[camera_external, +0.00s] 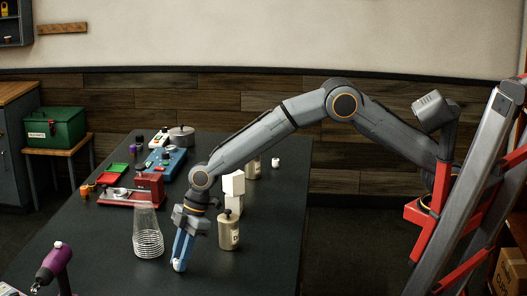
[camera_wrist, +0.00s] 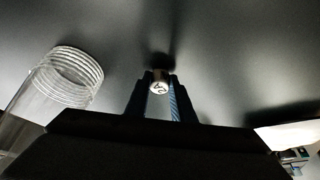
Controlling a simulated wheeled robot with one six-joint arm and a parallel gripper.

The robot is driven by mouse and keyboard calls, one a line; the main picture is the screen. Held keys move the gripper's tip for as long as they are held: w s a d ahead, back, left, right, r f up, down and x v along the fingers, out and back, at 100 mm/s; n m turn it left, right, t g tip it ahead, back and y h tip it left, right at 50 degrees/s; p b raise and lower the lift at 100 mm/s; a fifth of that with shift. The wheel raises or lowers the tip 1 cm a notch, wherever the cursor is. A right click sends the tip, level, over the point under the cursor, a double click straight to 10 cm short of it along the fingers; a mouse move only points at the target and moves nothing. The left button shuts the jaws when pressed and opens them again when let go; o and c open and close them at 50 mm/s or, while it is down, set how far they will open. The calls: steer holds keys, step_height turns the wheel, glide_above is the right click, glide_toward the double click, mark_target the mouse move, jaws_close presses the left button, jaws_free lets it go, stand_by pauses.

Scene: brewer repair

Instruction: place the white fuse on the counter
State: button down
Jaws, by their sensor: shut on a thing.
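My gripper (camera_external: 178,264) points down at the dark counter (camera_external: 110,262), with its blue fingers close to the surface. It is shut on the white fuse (camera_external: 177,265), a small pale piece at the fingertips. In the wrist view the fuse (camera_wrist: 159,82) shows as a small cylinder with a dark mark on its end, between the two fingers. A dark shadow lies on the counter just beyond it. I cannot tell whether the fuse touches the counter.
A clear ribbed glass cylinder (camera_external: 147,238) stands close left of my gripper. A beige bottle (camera_external: 229,231) and stacked white blocks (camera_external: 234,184) stand to the right. A purple-handled tool (camera_external: 56,262) is at front left. The counter right of the bottle is clear.

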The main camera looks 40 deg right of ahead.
steer(key=shift+f, duration=0.15)
steer(key=c, duration=1.5)
jaws_free()
steer(key=shift+r, duration=0.4)
steer(key=b+v, duration=0.3)
steer(key=v, duration=0.8)
steer(key=shift+d+r, duration=0.25)
